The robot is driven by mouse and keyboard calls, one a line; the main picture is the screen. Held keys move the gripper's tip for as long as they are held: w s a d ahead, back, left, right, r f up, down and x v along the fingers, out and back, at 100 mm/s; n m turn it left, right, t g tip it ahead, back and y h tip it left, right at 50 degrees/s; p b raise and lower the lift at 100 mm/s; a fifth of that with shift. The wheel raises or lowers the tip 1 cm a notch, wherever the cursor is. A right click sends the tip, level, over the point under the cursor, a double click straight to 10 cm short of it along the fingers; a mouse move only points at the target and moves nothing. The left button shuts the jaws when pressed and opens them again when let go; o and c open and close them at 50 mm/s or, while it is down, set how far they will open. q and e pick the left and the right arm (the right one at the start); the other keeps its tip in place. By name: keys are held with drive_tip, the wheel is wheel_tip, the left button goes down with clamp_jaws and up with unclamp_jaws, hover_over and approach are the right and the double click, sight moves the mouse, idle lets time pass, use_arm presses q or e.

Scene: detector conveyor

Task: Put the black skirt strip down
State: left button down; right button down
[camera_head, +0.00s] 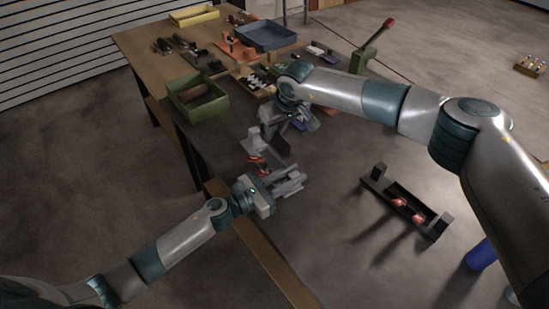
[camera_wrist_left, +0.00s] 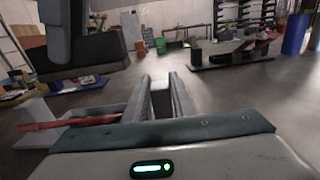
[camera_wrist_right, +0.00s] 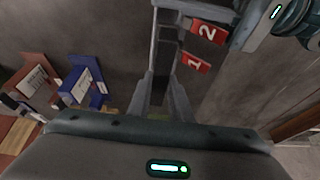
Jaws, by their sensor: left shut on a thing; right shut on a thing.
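My left gripper (camera_head: 287,183) is low in the head view, over the front corner of the workbench, its jaws close together. In the left wrist view its fingers (camera_wrist_left: 160,98) stand with a narrow dark gap between them. My right gripper (camera_head: 278,143) points down just behind it, with a dark shape at its jaws. In the right wrist view its fingers (camera_wrist_right: 164,95) are also close together. The black skirt strip cannot be told clearly from the dark parts at the jaws. A grey part with red tags marked 1 and 2 (camera_wrist_right: 196,64) lies beside the right fingers.
The workbench (camera_head: 140,45) carries a green bin (camera_head: 183,105), a blue tray (camera_head: 266,38), a yellow tray (camera_head: 195,14) and tools. A black holder with red pieces (camera_head: 378,184) stands to the right. A green stand with a red handle (camera_head: 366,52) is behind. Grey floor is open at left.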

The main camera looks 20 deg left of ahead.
sight(274, 144)
drive_tip(key=shift+f, duration=2.4)
drive_tip(key=shift+f, duration=1.9)
drive_tip(key=shift+f, duration=0.15)
use_arm(q)
drive_tip(key=shift+d, duration=0.1)
use_arm(e)
drive_tip(key=shift+d+f, duration=0.1)
drive_tip(key=shift+f, duration=0.05)
